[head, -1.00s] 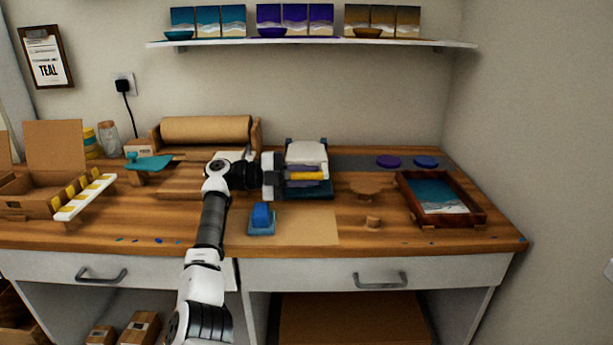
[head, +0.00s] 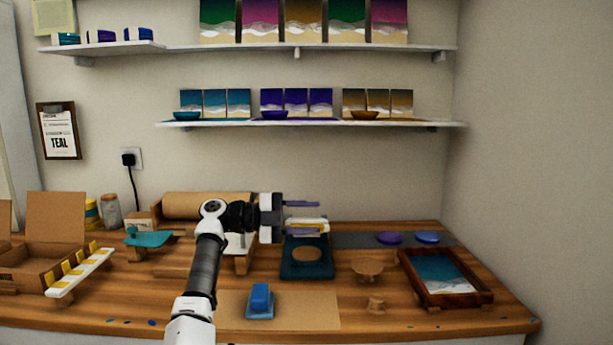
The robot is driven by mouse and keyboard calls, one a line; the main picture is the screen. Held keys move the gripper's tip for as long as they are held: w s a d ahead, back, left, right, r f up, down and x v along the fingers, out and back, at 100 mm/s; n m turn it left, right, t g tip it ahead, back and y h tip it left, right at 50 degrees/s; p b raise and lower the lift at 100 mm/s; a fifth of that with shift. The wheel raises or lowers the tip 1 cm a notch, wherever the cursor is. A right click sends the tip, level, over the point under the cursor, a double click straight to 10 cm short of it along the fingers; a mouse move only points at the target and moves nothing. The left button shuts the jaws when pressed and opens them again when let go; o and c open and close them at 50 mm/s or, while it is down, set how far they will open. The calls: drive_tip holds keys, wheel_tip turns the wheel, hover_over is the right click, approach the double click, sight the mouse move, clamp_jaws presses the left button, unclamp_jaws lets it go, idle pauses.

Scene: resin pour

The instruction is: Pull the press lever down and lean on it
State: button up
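The press appears to be the dark teal stand (head: 306,272) at the middle back of the bench, with a round wooden disc on its face. Just above the disc is a pale and yellow bar-like part (head: 306,224), and a thin purple strip (head: 303,203) is above that. I cannot tell which of these is the lever. My gripper (head: 290,217) reaches in from the left, pointing right, beside these parts. Its fingertips are small and blend with them, so I cannot tell whether it is open or shut, or whether it touches them.
A blue-handled block (head: 260,300) sits on brown paper (head: 318,312) in front. Wooden stands (head: 367,268) and a framed teal tray (head: 445,278) are at right. A teal-topped stand (head: 148,239) and a white rack (head: 80,272) are at left. A shelf (head: 320,124) hangs above.

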wheel_tip(320, 180, up, 10)
drive_tip(key=p, duration=0.1)
drive_tip(key=shift+r+p, duration=0.25)
drive_tip(key=shift+p, duration=0.05)
